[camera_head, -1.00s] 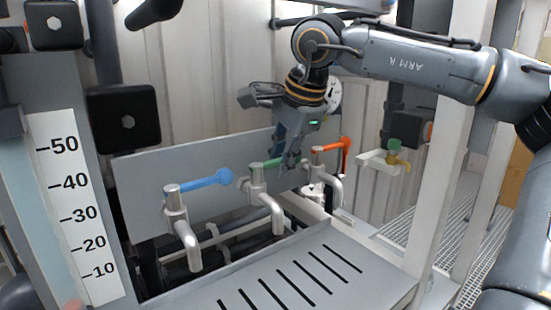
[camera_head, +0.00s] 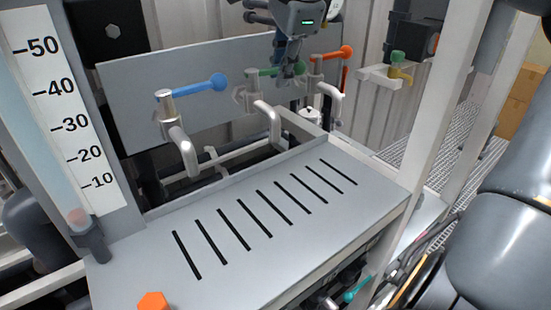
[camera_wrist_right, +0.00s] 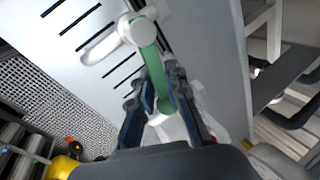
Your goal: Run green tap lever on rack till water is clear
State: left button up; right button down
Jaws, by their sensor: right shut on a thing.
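The green tap lever (camera_head: 266,72) sits on the middle tap (camera_head: 270,122) of three on the rack, and points right. It also shows in the wrist view (camera_wrist_right: 146,38), running down from the tap body. My right gripper (camera_head: 290,70) is at the lever's far end; in the wrist view its two fingers (camera_wrist_right: 163,90) are closed around the lever from both sides. No stream of water shows under the middle spout. My left gripper is not in view.
A blue lever tap (camera_head: 203,84) is on the left and an orange lever tap (camera_head: 332,54) close on the right. A slotted grey tray (camera_head: 325,238) lies in front, with an orange hexagonal knob (camera_head: 153,300) near its front edge. A white post (camera_head: 452,95) stands on the right.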

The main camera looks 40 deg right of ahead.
jog(key=s+a+m+g+h, duration=0.1)
jog(key=m, duration=0.3)
jog(key=s+a+m+g+h, duration=0.1)
jog(key=a+m, duration=0.1)
jog(key=m, duration=0.2)
jog(key=s+a+m+g+h+p, duration=0.1)
jog(key=m, duration=0.3)
jog(key=shift+s+a+m+g, duration=0.2)
jog(key=shift+m+g, duration=0.2)
dwell(2.9)
